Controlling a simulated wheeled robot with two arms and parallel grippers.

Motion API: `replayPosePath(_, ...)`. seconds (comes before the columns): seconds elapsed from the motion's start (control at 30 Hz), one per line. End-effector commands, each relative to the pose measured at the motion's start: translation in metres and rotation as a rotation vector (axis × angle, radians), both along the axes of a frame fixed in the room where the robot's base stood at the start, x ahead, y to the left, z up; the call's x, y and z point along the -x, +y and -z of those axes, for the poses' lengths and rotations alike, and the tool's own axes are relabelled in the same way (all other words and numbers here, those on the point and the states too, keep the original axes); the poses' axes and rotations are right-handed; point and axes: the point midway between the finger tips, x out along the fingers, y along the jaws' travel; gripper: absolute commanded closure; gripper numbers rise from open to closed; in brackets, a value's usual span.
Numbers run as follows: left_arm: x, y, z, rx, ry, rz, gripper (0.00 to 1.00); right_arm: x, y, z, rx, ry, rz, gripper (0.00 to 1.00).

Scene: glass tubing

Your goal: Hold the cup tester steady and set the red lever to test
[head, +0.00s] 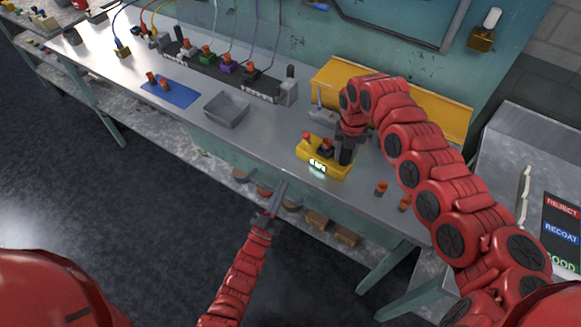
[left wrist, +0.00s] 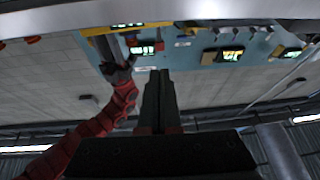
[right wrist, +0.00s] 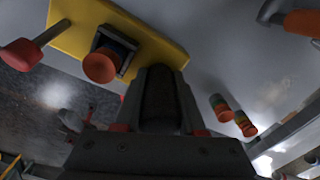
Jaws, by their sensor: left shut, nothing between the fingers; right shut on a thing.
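The cup tester (head: 307,154) is a yellow box with a lit display near the front edge of the bench. Its red lever (head: 306,134) stands at its left end; it also shows in the right wrist view (right wrist: 35,48). An orange-topped piece (right wrist: 101,67) sits in a dark square socket on the tester. My right gripper (head: 346,155) points down at the tester's right end, shut on a dark upright part (right wrist: 160,98) there; the fingers partly hide it. My left gripper (head: 284,177) is shut and empty, in front of the bench edge, apart from the tester and lever.
A grey tray (head: 226,122) and a blue mat (head: 171,94) with small red-topped pieces lie left of the tester. Two small orange-topped pieces (head: 381,187) stand to its right. A yellow bin (head: 330,76) is behind. Bare bench lies between tray and tester.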

Motion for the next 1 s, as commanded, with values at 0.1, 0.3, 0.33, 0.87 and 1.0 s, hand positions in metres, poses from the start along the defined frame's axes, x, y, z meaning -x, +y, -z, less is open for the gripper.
replayPosePath(0.1, -0.016, -0.007, -0.009, 0.001, -0.002, 0.000, 1.00, 0.000, 0.000, 0.000, 0.000, 0.000, -0.001, 1.00)
replayPosePath(0.3, -0.053, -0.022, -0.028, 0.001, -0.004, 0.002, 1.00, 0.000, 0.000, 0.000, 0.000, 0.000, -0.001, 1.00)
replayPosePath(0.33, -0.058, -0.025, -0.030, 0.002, -0.003, 0.001, 1.00, 0.000, 0.000, 0.000, 0.000, 0.000, -0.001, 1.00)
replayPosePath(0.87, -0.110, -0.047, -0.055, 0.000, 0.000, 0.000, 1.00, 0.000, 0.000, 0.000, 0.000, 0.000, -0.001, 1.00)
replayPosePath(1.0, -0.110, -0.047, -0.055, 0.000, 0.000, 0.000, 1.00, 0.000, 0.000, 0.000, 0.000, 0.000, -0.001, 1.00)
